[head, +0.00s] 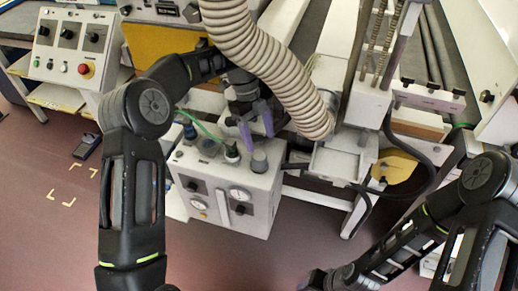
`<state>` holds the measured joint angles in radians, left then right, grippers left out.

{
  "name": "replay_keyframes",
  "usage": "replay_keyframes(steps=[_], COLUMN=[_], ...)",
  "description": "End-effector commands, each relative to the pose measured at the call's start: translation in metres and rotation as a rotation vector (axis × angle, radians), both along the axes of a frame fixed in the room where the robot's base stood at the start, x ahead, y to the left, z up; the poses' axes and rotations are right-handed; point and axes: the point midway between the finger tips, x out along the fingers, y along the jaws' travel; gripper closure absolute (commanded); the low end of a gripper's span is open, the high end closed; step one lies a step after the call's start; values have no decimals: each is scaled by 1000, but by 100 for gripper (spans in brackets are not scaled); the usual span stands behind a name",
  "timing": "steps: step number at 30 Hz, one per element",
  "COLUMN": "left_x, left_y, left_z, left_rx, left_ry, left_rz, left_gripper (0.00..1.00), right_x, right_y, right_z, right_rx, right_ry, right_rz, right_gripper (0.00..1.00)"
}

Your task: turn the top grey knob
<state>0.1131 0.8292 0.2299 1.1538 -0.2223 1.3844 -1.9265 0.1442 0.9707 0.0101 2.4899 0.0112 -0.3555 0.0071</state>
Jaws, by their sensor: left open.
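Whether a finger touches the knob, I cannot tell. A black knob (232,152) stands just left of the grey one. My right arm comes in at the lower right, and its gripper is cut off by the bottom edge.
A ribbed beige hose (262,57) hangs close beside my left gripper. The box's front carries dials (240,194) and black switches. A panel with a red button (84,69) stands at the upper left. A dark device (87,146) lies on the open floor at left.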

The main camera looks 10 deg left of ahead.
Motion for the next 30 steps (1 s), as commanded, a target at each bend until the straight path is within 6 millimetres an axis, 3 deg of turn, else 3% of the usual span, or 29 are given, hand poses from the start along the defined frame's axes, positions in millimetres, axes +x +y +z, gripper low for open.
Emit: replay_keyframes(steps=[5,14,24,30], left_x=[-2,-7,-22,-31], left_y=[-6,-6,-3,-2], left_z=[-10,-14,-18,-20], left_rx=[140,309,163,12], left_ry=[-11,-107,-156,-93], left_rz=[246,947,1739,2073], left_gripper=[36,36,36,36], right_x=[1,4,7,9], right_y=[0,2,3,3], right_z=[-24,-64,-108,-122], right_rx=[2,8,14,16], right_ry=[-4,-14,-23,-27], right_rz=[1,3,4,6], right_gripper=[64,64,64,64])
